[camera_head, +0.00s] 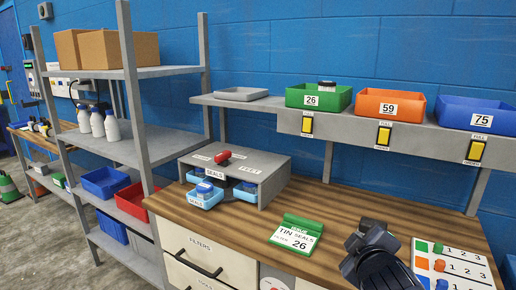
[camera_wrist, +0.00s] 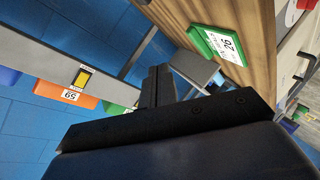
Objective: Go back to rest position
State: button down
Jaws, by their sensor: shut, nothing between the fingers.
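My gripper (camera_head: 368,236) is above the right part of the wooden bench in the head view, with nothing held. In the wrist view my gripper (camera_wrist: 157,86) shows as dark fingers close together, pointing up in the picture. A green sign (camera_head: 297,233) reading "TIN SEALS" and "26" stands on the bench to the left of my gripper. The sign also shows in the wrist view (camera_wrist: 219,45). A white board (camera_head: 455,268) with coloured pieces and numbers lies to the right of my gripper.
A grey shelf (camera_head: 390,136) above the bench (camera_head: 335,205) carries green (camera_head: 318,97), orange (camera_head: 388,105) and blue (camera_head: 475,115) bins. A grey unit (camera_head: 262,168) with small blue bins stands left on the bench. A tall grey rack (camera_head: 140,150) stands further left. Bench top between unit and sign is clear.

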jog(key=s+a+f+m+g, duration=0.1)
jog(key=s+f+m+g, duration=0.4)
jog(key=f, duration=0.6)
jog(key=shift+s+f+g+b, duration=0.25)
jog(key=shift+s+g+b, duration=0.05)
jog(key=shift+s, duration=1)
jog(key=shift+s, duration=0.1)
